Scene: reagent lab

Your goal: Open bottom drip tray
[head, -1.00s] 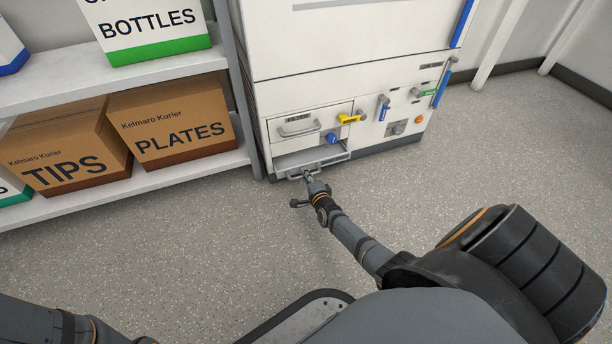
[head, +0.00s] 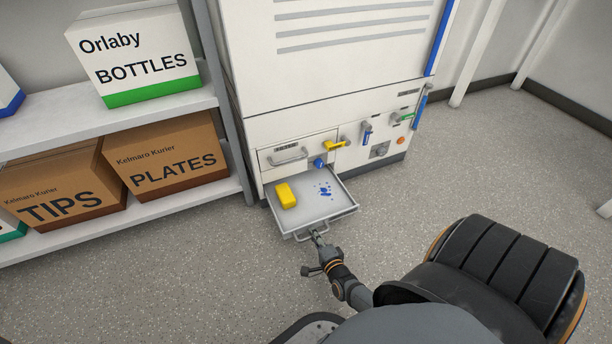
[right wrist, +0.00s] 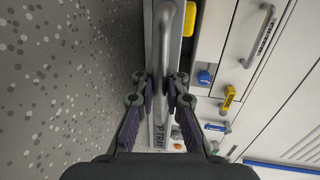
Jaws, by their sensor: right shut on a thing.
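The bottom drip tray (head: 310,208) is pulled well out of the white cabinet near the floor. A yellow block (head: 286,195) and blue spots (head: 325,189) lie in it. My right gripper (head: 316,233) is at the tray's front and shut on its handle (head: 300,236). In the right wrist view the fingers (right wrist: 161,88) close around the grey bar handle (right wrist: 165,45), beside a front panel with partly hidden lettering. My left gripper is not seen.
Above the tray are a drawer with a handle (head: 288,156), a blue knob (head: 319,163), and yellow (head: 336,145), blue (head: 366,133) and green (head: 402,117) levers. A shelf with boxes (head: 170,158) stands left. Speckled floor in front is open.

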